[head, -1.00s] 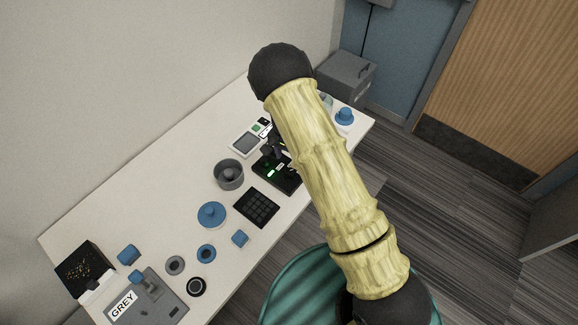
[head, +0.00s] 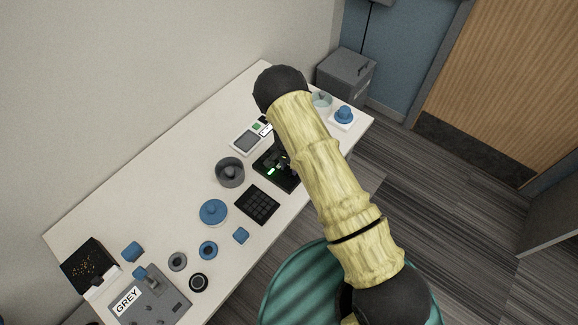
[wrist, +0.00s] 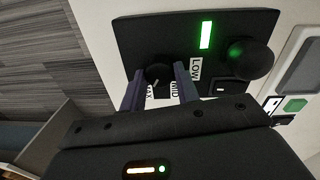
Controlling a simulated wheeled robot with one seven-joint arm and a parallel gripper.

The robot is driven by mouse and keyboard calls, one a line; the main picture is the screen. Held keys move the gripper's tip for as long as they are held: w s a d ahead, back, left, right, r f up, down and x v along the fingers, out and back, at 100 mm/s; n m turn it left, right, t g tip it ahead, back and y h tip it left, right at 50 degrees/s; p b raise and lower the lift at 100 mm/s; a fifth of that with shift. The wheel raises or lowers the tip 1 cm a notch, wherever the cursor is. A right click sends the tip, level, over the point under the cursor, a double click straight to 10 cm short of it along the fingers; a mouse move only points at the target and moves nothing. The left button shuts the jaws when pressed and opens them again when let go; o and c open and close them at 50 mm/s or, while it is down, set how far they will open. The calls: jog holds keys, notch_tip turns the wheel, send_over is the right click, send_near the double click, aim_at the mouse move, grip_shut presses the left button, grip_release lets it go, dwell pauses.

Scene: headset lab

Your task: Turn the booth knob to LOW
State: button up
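The booth panel (wrist: 150,30) is a black plate with a green light bar (wrist: 206,35). A small dark knob (wrist: 158,73) with a white mark sits on it beside printed labels; LOW (wrist: 195,70) and MID are readable, a third is partly covered. My gripper (wrist: 160,72) has one finger on each side of this knob, apart, with the right finger seeming clear of it; contact on the left is unclear. The white mark points toward the lower labels, but its exact setting is hard to tell. In the head view the panel (head: 262,170) is partly hidden by my arm.
A larger round black knob (wrist: 240,58) with a green glow stands right of the labels. A grey pot (head: 229,172), black keypad (head: 258,205) and blue lidded dish (head: 213,212) stand nearby on the white table (head: 150,195). A white device (head: 247,141) lies behind the panel.

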jog(key=c, duration=0.3)
jog(key=shift+f+n+b, duration=0.1)
jog(key=shift+n+b, duration=0.3)
jog(key=shift+b, duration=0.1)
jog(key=n+b, duration=0.2)
jog(key=shift+n, duration=0.3)
jog(key=n+b, duration=0.3)
jog(key=shift+n, duration=0.4)
jog(key=n+b, duration=0.2)
jog(key=n, duration=0.2)
jog(key=shift+a+t, duration=0.1)
jog(key=shift+t, duration=0.2)
jog(key=n+b, duration=0.2)
jog(key=n, duration=0.4)
jog(key=shift+s+n, duration=0.1)
jog(key=shift+n, duration=0.3)
jog(key=n, duration=0.5)
jog(key=shift+n+y, duration=0.3)
jog(key=shift+n, duration=0.1)
